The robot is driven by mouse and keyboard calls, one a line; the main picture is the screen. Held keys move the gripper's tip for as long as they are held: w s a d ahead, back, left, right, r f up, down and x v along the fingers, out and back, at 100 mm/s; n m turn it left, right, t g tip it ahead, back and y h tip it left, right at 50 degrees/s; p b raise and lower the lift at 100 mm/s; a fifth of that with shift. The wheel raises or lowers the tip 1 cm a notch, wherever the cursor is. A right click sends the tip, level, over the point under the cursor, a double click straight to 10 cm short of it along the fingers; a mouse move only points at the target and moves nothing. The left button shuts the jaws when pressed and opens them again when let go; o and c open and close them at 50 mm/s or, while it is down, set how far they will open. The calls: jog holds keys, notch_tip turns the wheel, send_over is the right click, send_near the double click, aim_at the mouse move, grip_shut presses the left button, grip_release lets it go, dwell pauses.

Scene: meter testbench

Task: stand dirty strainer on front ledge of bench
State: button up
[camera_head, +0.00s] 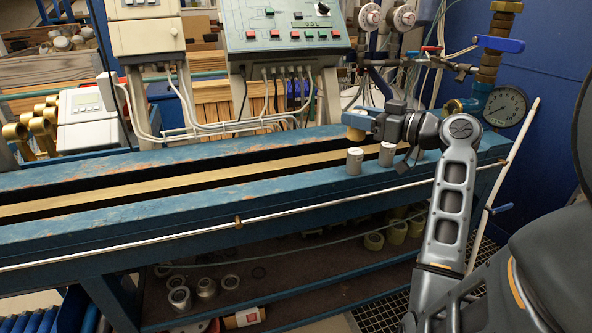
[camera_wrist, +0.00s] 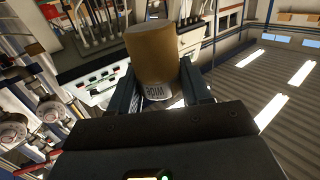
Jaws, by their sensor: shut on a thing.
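The dirty strainer, a tan-brown cylinder (camera_wrist: 153,50) with a pale lettered band at its near end, is between the two fingers of my gripper (camera_wrist: 158,82) in the wrist view. In the head view my gripper (camera_head: 360,121) is shut on the strainer (camera_head: 355,134), which hangs over the right part of the bench. Two grey cylinders stand upright on the front ledge (camera_head: 250,199): one (camera_head: 354,161) just below the held strainer in the picture, the other (camera_head: 387,154) to its right, under my wrist. I cannot tell the gap between strainer and bench.
A pressure gauge (camera_head: 506,107) and a blue-handled valve (camera_head: 500,45) stand at the bench's right end. A control panel (camera_head: 285,27) is behind the bench. A white rod (camera_head: 180,229) runs along the bench front. The ledge left of the grey cylinders is clear.

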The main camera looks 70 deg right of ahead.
jog(key=w+a+f, duration=0.1)
jog(key=w+f, duration=0.1)
jog(key=w, duration=0.1)
jog(key=w+a+f+p, duration=0.1)
jog(key=w+a+f, duration=0.1)
jog(key=w, duration=0.2)
jog(key=w+a+f, duration=0.1)
jog(key=w+f, duration=0.2)
jog(key=shift+w+a, duration=0.2)
jog(key=shift+w, duration=0.2)
jog(key=shift+w+a+f+p, duration=0.1)
jog(key=shift+f+p, duration=0.3)
jog(key=shift+f, duration=1.6)
jog(key=shift+f, duration=0.15)
jog(key=o, duration=1.1)
